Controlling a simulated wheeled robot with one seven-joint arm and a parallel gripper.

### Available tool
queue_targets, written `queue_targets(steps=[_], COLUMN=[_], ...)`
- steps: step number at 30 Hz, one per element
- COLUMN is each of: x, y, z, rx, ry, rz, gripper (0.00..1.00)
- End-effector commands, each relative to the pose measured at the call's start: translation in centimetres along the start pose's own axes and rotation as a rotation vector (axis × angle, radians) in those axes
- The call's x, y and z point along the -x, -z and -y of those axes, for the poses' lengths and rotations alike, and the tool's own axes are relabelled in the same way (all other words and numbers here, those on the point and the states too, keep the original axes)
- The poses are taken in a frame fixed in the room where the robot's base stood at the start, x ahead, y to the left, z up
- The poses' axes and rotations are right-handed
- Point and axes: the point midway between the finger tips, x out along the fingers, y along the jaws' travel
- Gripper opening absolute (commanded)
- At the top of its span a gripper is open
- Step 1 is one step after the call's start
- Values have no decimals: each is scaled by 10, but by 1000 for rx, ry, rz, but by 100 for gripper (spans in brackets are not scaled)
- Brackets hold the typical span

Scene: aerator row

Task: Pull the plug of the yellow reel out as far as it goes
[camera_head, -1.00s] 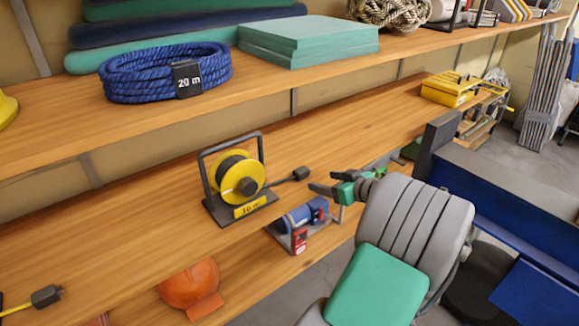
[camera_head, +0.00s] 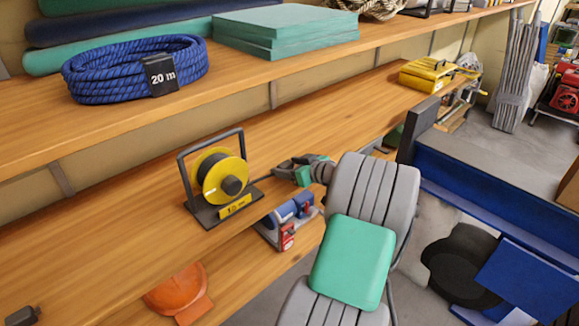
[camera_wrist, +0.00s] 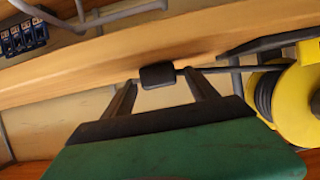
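The yellow reel (camera_head: 222,178) stands upright in its black frame on the middle shelf, with a "10 m" label in front. It also shows at the right of the wrist view (camera_wrist: 295,105). Its black cable (camera_wrist: 225,70) runs to the black plug (camera_wrist: 157,75). In the head view the plug is hidden at my gripper (camera_head: 283,167). In the wrist view my gripper (camera_wrist: 160,78) is open, with the plug between its fingertips. A small gap shows between the plug and each finger.
A blue rope coil (camera_head: 135,70) and green mats (camera_head: 285,30) lie on the upper shelf. A blue tool (camera_head: 288,212) and an orange helmet (camera_head: 178,290) are below the reel's shelf. A yellow box (camera_head: 428,75) stands at the shelf's far end.

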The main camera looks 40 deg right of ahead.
Motion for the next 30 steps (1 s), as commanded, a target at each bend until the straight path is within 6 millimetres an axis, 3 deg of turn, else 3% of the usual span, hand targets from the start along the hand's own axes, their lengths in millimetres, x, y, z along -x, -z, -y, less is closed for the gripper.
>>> queue_targets(steps=[24,30], x=[1,1], y=[0,0], z=[-1,-1], rx=[-1,-1], ry=[-2,-2], rz=[0,0], gripper=[1,0])
